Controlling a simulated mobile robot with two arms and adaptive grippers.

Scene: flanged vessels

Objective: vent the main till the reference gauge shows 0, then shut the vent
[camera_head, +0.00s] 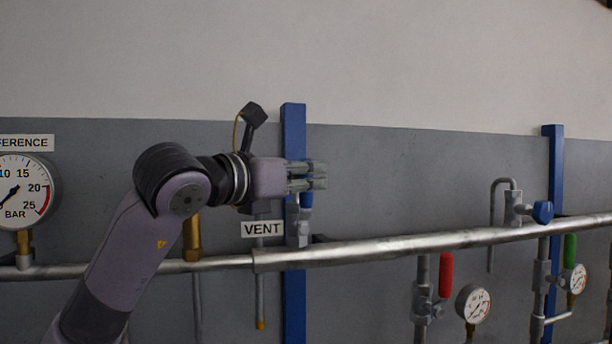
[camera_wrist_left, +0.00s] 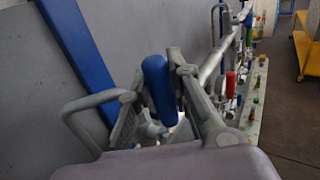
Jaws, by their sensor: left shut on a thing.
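The reference gauge (camera_head: 22,190) is cut off by the left edge of the head view. Its needle slants down to the left, and the zero mark is not readable. The VENT label (camera_head: 262,229) hangs beside the vent valve body (camera_head: 298,225) on the main pipe (camera_head: 390,247). My left gripper (camera_head: 318,176) is at the top of this valve, shut on its blue handle (camera_head: 306,199). The handle also shows between the fingers in the left wrist view (camera_wrist_left: 158,88). My right gripper is not in view.
Another blue-handled valve (camera_head: 542,212) stands further right on the pipe. Below are a red-handled valve (camera_head: 446,275), a small gauge (camera_head: 473,304), a green handle (camera_head: 570,249) and another gauge (camera_head: 575,279). A blue post (camera_head: 294,130) rises behind my gripper. The wall above is bare.

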